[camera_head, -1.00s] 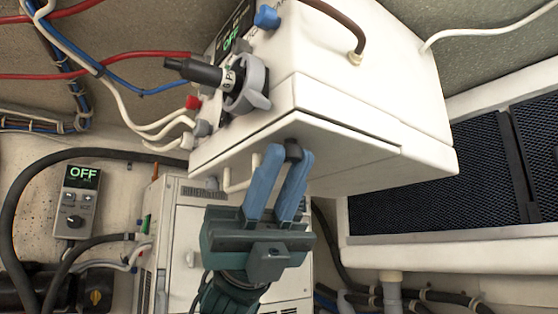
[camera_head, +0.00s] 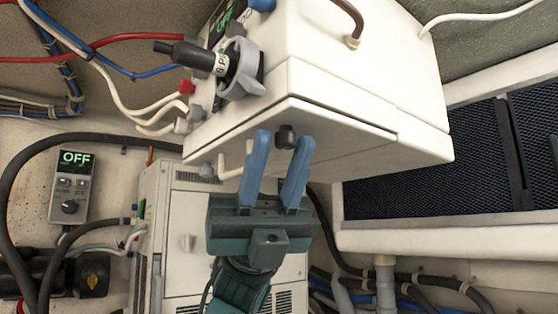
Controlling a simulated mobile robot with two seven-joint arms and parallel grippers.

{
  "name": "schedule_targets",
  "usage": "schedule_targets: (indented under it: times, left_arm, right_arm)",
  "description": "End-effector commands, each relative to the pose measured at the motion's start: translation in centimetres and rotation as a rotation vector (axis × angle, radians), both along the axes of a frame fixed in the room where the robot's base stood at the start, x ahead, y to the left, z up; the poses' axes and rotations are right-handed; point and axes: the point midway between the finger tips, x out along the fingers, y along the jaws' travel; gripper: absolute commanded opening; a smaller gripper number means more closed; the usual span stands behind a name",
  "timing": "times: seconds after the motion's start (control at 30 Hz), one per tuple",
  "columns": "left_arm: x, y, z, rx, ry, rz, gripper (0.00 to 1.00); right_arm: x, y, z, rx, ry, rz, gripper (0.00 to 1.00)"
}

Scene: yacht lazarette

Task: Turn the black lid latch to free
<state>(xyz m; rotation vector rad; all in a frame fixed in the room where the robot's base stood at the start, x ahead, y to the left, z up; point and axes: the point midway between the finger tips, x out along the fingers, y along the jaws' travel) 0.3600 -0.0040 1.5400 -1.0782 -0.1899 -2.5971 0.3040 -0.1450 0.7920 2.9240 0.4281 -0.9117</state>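The black lid latch (camera_head: 286,137) is a small dark knob on the front underside edge of the white box (camera_head: 350,75). My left gripper (camera_head: 281,142) has two blue fingers pointing up, spread apart, with the latch showing between their tips. I cannot tell whether either finger touches the latch. The latch's exact turn angle is too small to read. The box's lid seam runs just above the latch. My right gripper is not in view.
A grey clamp with a black plug (camera_head: 238,68) sits on the box's left face, with white cables (camera_head: 150,118) below. A control panel reading OFF (camera_head: 72,186) is at left. A second white cabinet (camera_head: 180,220) stands behind my gripper. Dark mesh panels (camera_head: 430,160) are at right.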

Motion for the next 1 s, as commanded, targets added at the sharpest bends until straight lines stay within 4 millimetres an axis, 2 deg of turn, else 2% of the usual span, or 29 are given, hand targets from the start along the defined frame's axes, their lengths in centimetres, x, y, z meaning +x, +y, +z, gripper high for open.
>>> schedule_targets:
  times: [0.03, 0.13, 0.47, 1.0]
  left_arm:
    - [0.0, 0.0, 0.0, 0.000, -0.001, 0.000, 0.31]
    - [0.0, 0.0, 0.0, 0.000, -0.001, 0.001, 0.39]
    - [0.4, 0.1, -0.5, 0.000, 0.001, 0.002, 0.39]
    - [7.4, 2.7, -8.0, 0.000, 0.001, 0.002, 0.39]
  right_arm:
    - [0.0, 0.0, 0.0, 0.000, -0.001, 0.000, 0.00]
    - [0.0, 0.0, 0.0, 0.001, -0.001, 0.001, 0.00]
    - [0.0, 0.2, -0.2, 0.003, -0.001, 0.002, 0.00]
    - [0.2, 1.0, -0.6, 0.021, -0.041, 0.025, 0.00]
